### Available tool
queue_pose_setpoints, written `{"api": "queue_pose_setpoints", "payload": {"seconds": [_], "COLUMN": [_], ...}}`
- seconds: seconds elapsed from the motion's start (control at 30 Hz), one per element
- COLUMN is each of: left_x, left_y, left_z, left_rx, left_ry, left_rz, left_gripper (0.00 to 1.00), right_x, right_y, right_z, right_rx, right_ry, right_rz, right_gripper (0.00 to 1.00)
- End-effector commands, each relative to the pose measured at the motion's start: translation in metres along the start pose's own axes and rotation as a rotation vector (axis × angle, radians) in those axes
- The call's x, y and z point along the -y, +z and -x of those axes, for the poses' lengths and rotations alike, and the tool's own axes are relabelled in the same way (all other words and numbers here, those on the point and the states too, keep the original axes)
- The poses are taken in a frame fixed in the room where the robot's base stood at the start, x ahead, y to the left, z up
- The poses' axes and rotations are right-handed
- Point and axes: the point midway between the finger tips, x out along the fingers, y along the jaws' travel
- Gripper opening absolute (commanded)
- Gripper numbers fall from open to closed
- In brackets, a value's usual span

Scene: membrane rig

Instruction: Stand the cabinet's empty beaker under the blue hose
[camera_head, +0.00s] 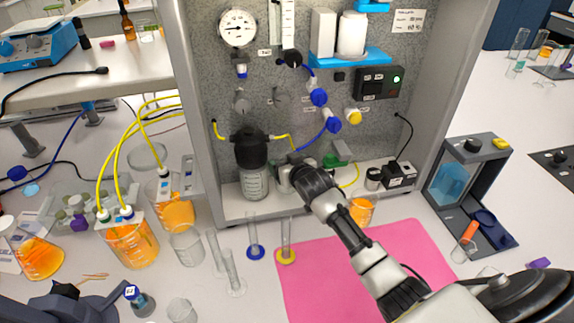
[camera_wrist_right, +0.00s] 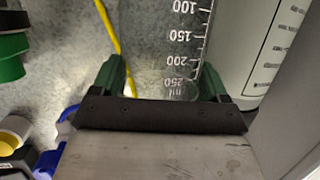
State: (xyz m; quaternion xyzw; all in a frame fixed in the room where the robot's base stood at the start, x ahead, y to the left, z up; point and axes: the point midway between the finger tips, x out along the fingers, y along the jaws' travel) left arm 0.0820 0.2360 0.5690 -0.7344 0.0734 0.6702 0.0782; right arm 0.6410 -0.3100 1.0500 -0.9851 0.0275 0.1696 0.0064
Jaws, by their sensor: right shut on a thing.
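My right arm reaches in from the lower right of the head view, and its gripper (camera_head: 284,176) is inside the cabinet (camera_head: 205,150), just above its floor. In the right wrist view a clear, empty-looking beaker (camera_wrist_right: 178,50) with white graduations sits between the green fingertips (camera_wrist_right: 162,85); the gripper is shut on it. In the head view the beaker is mostly hidden by the gripper. The blue hose (camera_head: 312,140) curves from the blue valves down and left, its lower end close above the gripper. Whether the beaker touches the floor I cannot tell. My left gripper is not in view.
A black-capped graduated vessel (camera_head: 255,183) stands close left of the gripper. A green part (camera_head: 338,156) and a black box (camera_head: 399,174) are to the right. A beaker of orange liquid (camera_head: 362,210) stands by the cabinet's front edge. The pink mat (camera_head: 310,270) is largely clear.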

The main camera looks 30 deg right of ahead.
Motion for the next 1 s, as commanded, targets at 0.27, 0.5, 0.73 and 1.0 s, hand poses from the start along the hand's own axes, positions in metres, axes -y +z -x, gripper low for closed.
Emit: {"api": "queue_pose_setpoints", "payload": {"seconds": [0.27, 0.5, 0.73, 1.0], "left_x": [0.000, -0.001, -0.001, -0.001], "left_y": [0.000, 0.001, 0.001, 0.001], "left_z": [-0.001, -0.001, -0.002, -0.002], "left_rx": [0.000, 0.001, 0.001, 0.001], "left_ry": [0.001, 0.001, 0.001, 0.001], "left_rz": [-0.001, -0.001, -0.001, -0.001], "left_gripper": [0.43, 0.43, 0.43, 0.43], "right_x": [0.000, 0.000, 0.001, 0.001], "right_y": [0.009, 0.010, 0.011, 0.014], "right_z": [-0.003, -0.003, -0.003, -0.004], "right_rx": [0.005, 0.007, 0.008, 0.008], "right_ry": [0.000, 0.000, 0.000, 0.000], "right_rz": [-0.001, -0.002, -0.002, -0.002], "right_gripper": [0.50, 0.50, 0.50, 0.78]}}
